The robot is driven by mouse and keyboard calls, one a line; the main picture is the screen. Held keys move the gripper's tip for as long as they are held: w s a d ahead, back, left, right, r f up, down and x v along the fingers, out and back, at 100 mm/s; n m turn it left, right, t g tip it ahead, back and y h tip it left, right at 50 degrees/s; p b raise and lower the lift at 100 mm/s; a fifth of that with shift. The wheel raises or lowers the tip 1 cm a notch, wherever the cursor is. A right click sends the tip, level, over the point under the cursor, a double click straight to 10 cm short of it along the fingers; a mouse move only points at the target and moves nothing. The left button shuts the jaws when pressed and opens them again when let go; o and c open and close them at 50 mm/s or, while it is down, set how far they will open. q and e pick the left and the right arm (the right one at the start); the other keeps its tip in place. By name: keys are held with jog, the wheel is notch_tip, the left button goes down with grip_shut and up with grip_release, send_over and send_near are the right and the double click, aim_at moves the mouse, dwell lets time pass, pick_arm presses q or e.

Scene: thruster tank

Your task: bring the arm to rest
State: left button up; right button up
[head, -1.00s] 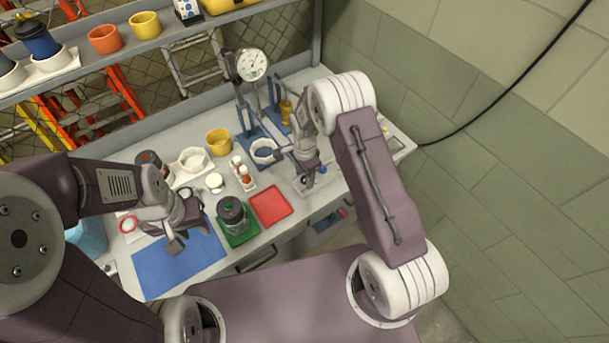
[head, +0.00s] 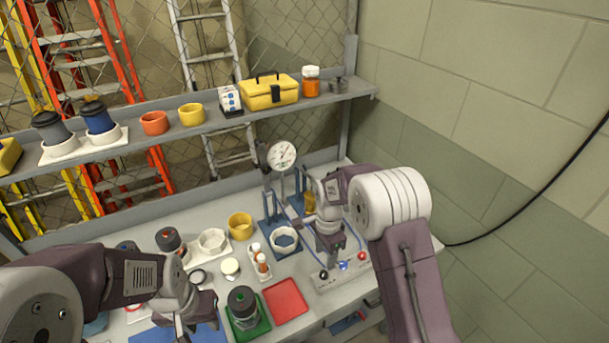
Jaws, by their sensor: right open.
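My right arm reaches in from the right over the bench. Its gripper (head: 328,258) points down with open jaws just above a small panel (head: 340,274) with black, blue and red knobs. I see nothing held in it. My left gripper (head: 184,330) hangs low over a blue mat (head: 150,338) at the front left of the bench. Its fingertips are near the lower edge, and I cannot tell whether they are apart.
A dark jar (head: 242,304) stands on a green mat beside a red tray (head: 287,300). A dial gauge on a stand (head: 282,156), a yellow cup (head: 240,226) and a bottle rack (head: 260,266) stand behind. A shelf with a yellow toolbox (head: 270,92) runs above.

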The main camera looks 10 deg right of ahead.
jog(key=s+d+r+t+b, duration=0.1)
jog(key=s+d+r, duration=0.25)
jog(key=r, duration=0.25)
jog(key=s+d+f+n, duration=0.1)
jog(key=s+f+n, duration=0.1)
jog(key=s+n, duration=1.2)
jog(key=shift+s+f+b, duration=0.2)
jog(key=shift+f+b, duration=0.15)
jog(key=shift+f, duration=0.05)
jog(key=shift+s, duration=0.15)
